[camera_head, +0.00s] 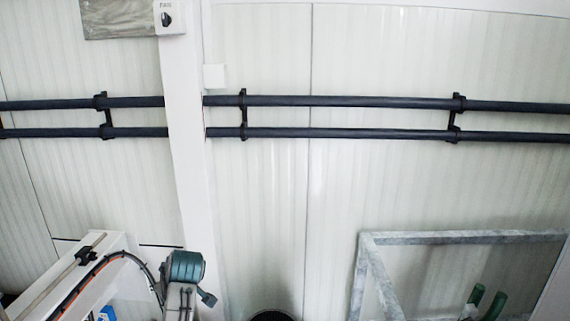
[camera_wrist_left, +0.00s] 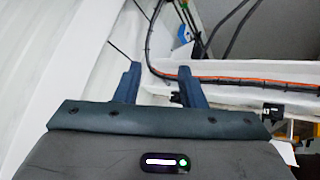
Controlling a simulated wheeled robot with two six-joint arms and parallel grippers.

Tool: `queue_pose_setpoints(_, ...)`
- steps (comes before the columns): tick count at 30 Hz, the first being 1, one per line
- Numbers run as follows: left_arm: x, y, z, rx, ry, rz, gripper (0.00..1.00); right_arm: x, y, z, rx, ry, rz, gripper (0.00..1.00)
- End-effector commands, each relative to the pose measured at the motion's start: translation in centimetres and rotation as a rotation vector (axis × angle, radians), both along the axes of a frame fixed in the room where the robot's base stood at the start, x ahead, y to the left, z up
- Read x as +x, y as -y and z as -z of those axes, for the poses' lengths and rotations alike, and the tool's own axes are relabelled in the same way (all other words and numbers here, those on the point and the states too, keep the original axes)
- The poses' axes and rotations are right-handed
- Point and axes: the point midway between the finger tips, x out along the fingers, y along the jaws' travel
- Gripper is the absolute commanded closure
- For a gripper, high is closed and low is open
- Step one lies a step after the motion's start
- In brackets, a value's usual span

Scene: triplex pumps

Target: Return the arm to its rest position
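My left gripper (camera_wrist_left: 159,68) shows in the left wrist view. Its two dark blue fingers stand apart, with a clear gap and nothing held between them. Beyond the fingers are a white beam and a black cable with an orange line. I cannot make out my left gripper for certain in the head view. My right gripper is not seen in either view.
A white machine frame (camera_head: 50,290) and a teal part (camera_head: 186,266) with a cable stand at lower left. A grey metal frame (camera_head: 470,237) and green bars (camera_head: 493,307) are at lower right. Two dark pipes (camera_head: 340,101) cross the wall behind a white post (camera_head: 185,170).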

Motion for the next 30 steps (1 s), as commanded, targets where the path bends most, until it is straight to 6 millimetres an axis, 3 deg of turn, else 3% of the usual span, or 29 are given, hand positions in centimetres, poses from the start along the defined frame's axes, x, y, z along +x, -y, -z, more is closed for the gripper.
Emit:
queue_pose_setpoints(1,-2.3,-0.4,2.4,0.011,-0.038,0.038,0.64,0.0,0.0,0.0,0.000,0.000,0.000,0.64)
queue_pose_setpoints(6,-9.6,-1.1,8.5,0.045,-0.153,0.200,0.64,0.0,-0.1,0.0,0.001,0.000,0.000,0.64)
queue_pose_setpoints(13,-20.5,-1.2,13.7,0.089,-0.293,0.443,0.64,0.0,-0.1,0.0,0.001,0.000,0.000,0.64)
queue_pose_setpoints(18,-28.5,-0.7,15.4,0.115,-0.379,0.633,0.64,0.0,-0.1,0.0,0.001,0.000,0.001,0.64)
queue_pose_setpoints(21,-31.8,-0.4,15.7,0.125,-0.413,0.720,0.64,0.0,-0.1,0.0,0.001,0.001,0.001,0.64)
queue_pose_setpoints(30,-38.4,0.6,15.3,0.137,-0.471,0.897,0.64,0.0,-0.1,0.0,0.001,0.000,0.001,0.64)
